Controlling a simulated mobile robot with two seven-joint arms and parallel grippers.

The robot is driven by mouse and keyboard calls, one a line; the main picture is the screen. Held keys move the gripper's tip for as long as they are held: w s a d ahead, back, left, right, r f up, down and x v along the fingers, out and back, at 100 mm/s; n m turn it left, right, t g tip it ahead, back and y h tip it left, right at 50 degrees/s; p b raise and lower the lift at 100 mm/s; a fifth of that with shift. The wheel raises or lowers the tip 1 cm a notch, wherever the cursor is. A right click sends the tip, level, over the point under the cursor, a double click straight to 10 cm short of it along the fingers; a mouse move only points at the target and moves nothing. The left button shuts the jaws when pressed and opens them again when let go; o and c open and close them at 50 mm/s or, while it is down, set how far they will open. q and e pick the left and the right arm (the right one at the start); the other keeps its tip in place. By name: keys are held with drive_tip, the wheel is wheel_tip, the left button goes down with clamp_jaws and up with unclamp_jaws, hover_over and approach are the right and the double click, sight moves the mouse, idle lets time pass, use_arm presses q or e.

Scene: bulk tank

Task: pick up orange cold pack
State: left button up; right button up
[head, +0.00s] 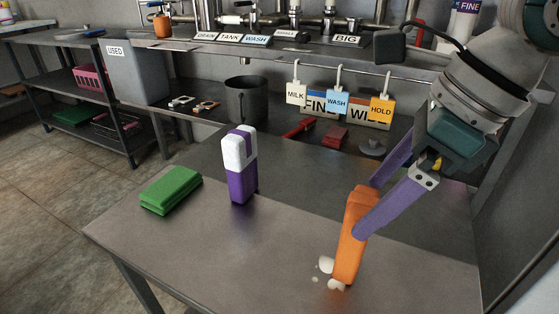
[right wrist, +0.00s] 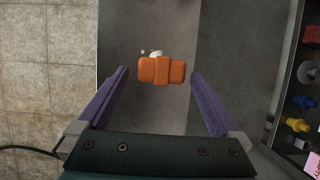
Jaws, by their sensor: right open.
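The orange cold pack (head: 350,240) stands upright on the grey metal table, with small white blobs by its foot. My right gripper (head: 367,208) has purple fingers and is open at the upper part of the pack. In the head view one finger passes in front of the pack and the other lies behind it. In the right wrist view the pack (right wrist: 162,70) shows end-on between the fingertips, with a gap on both sides. My left gripper is not in view.
Behind are a dark pot (head: 246,100), hanging tags (head: 337,101) and a grey bin (head: 135,75). The table's front left is clear.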

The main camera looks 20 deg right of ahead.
sight(370, 202)
drive_tip(key=x, duration=0.3)
drive_tip(key=shift+w+f+b, duration=0.2)
drive_tip(key=shift+f+b, duration=0.15)
drive_tip(key=shift+b, duration=0.05)
clamp_jaws()
idle(0.5)
